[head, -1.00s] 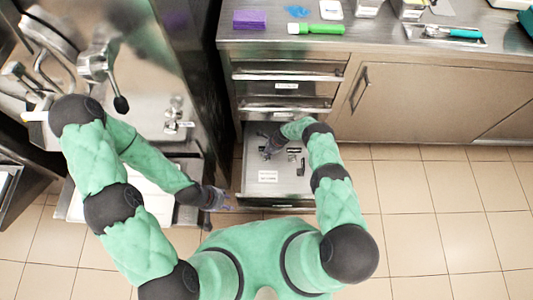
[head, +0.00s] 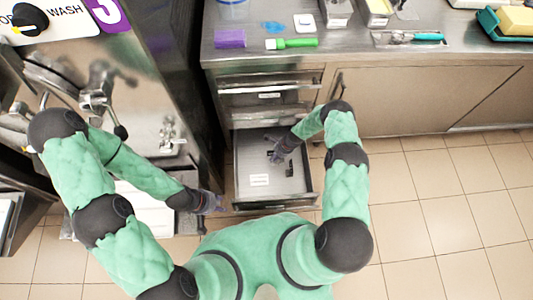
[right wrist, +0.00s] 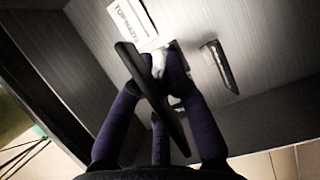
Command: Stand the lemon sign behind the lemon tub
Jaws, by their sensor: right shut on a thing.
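My right gripper (head: 277,154) reaches down into the open drawer (head: 243,160). In the right wrist view its purple fingers (right wrist: 160,88) are shut on a dark flat piece (right wrist: 140,72), seen nearly edge-on. Its face is turned away, so I cannot tell whether it is the lemon sign. Another dark slim piece (right wrist: 219,68) lies apart in the drawer. A white printed label (right wrist: 128,22) is partly hidden by the held piece; a white label (head: 259,180) also shows in the head view. My left gripper (head: 214,203) is low, left of the drawer, its fingers unclear. I cannot identify the lemon tub.
The steel counter (head: 350,42) above the drawers holds a purple block (head: 230,38), a green-handled tool (head: 292,43), metal containers (head: 335,12) and a teal-handled tool (head: 410,38). A teal tray (head: 490,22) with a yellow block is at far right. The right floor is clear.

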